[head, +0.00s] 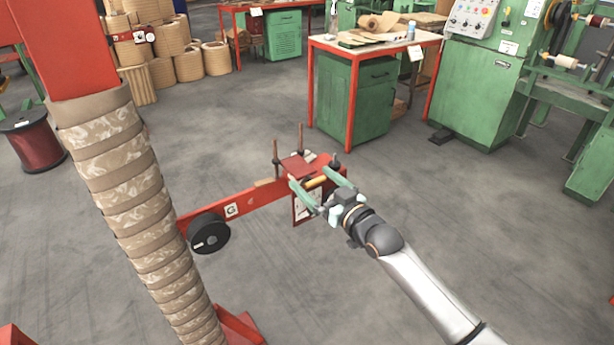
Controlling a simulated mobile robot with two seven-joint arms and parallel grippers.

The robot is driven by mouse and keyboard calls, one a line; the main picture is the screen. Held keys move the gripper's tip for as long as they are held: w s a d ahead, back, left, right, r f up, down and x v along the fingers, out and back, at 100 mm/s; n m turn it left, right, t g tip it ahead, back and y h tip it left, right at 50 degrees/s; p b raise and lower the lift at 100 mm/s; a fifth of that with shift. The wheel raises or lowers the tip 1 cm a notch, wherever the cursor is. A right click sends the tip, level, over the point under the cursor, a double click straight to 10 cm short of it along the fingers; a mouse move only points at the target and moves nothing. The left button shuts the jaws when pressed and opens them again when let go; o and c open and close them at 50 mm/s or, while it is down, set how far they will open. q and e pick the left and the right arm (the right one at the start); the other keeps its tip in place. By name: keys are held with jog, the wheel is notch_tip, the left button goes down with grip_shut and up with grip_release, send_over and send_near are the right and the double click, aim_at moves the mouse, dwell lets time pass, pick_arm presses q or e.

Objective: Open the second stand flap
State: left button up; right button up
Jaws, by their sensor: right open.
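The red stand has a tall column (70,45) wrapped in several brown paper-like bands and a red horizontal arm (262,198) reaching right from it. At the arm's far end is a small red plate (297,163) with thin upright rods around it; I take it to be part of the flap, but its exact outline is unclear. My right gripper (311,178) is open at this end, its two pale green fingers on either side of a short yellow-orange bar (316,182). Whether they touch it I cannot tell. My left gripper is not in view.
A black wheel (209,233) sits on the red arm near the column. Behind are a green cabinet table (352,100), a green machine (480,90), stacked tan coils (188,65) and a dark red spool (36,145). The grey floor between is open.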

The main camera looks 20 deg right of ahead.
aim_at(307, 174)
jog(key=shift+x, duration=1.65)
jog(key=shift+c, duration=0.2)
grip_shut()
